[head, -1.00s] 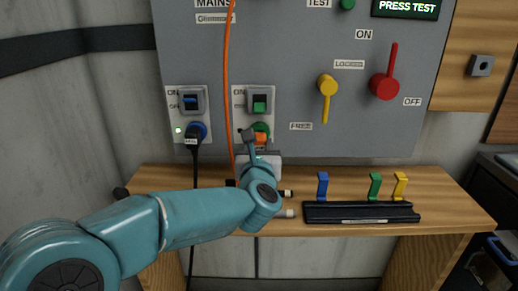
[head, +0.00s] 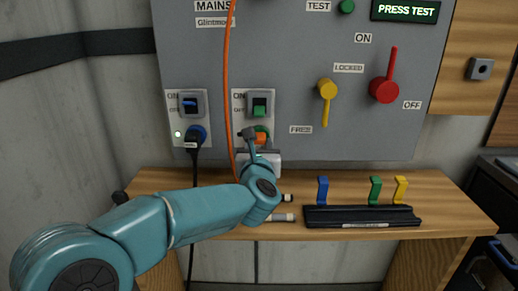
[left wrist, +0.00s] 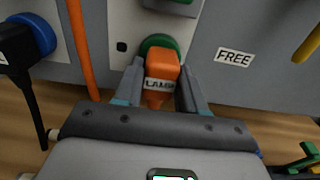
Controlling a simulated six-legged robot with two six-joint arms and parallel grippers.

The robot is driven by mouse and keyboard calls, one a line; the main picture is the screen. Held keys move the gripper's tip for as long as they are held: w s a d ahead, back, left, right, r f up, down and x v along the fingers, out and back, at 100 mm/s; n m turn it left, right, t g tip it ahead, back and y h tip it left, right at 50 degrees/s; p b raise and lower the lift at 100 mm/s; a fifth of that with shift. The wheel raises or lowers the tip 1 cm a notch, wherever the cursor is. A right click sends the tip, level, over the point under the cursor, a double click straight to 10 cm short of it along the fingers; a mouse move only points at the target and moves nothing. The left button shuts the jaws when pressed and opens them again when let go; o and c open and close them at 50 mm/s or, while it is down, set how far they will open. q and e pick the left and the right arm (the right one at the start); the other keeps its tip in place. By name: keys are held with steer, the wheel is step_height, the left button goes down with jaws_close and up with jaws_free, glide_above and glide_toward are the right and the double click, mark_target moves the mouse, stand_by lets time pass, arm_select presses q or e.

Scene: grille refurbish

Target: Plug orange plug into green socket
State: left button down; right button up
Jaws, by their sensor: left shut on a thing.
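The orange plug (left wrist: 162,75), labelled LAMP, is between the fingers of my left gripper (left wrist: 160,88), which is shut on it. In the left wrist view the plug's front is against or right in front of the green socket (left wrist: 158,43); I cannot tell how deep it sits. In the head view the orange plug (head: 260,138) also shows at the green socket (head: 262,129), below the green rocker switch (head: 259,106), with my left gripper (head: 256,142) reaching up to it. My right gripper is not in view.
A black plug (head: 194,138) sits in the blue socket to the left. An orange cable (head: 228,90) hangs down the panel. Yellow (head: 327,92) and red (head: 384,88) levers are at the right. A black rack (head: 362,216) with coloured clips lies on the wooden shelf (head: 450,205).

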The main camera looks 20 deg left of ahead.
arm_select(q)
steer(key=shift+w, duration=0.25)
steer(key=c, duration=0.6)
jaws_free()
steer(key=shift+a, duration=0.1)
steer(key=shift+o, duration=0.2)
steer(key=b+v, duration=0.1)
steer(key=v, duration=1.5)
steer(key=shift+s+b, duration=0.15)
steer(key=shift+b, duration=0.2)
